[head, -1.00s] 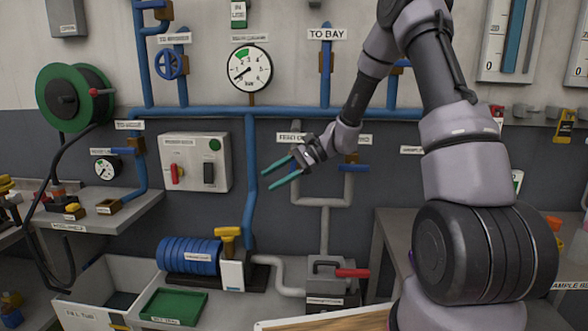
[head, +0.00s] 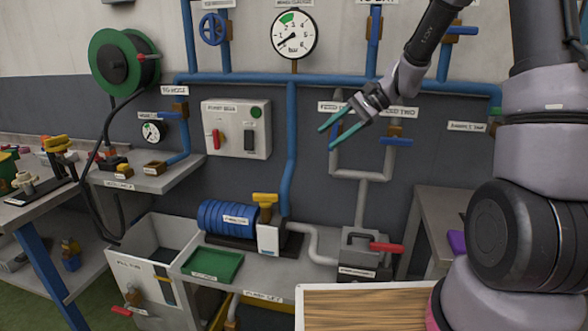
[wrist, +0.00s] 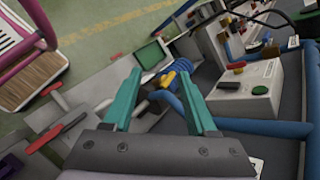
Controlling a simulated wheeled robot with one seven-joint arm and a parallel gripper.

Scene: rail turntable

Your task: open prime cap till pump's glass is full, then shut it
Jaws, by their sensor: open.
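The pump has a ribbed blue motor (head: 228,217) and stands on the low bench below the wall panel. Its yellow cap (head: 265,199) sits on top of a small block with a pale front (head: 269,238), which looks like the glass; its fill level is too small to tell. In the wrist view the yellow cap (wrist: 168,79) shows between my fingers, some way beyond them. My gripper (head: 326,138) is open and empty, in the air above and to the right of the pump, in front of the wall pipes. It touches nothing that I can see.
A blue pipe (head: 291,150) rises behind the pump. A green tray (head: 212,264) and a grey tank (head: 135,268) lie to its left. A grey unit with a red handle (head: 385,247) stands to its right. A wooden board (head: 370,306) is in front.

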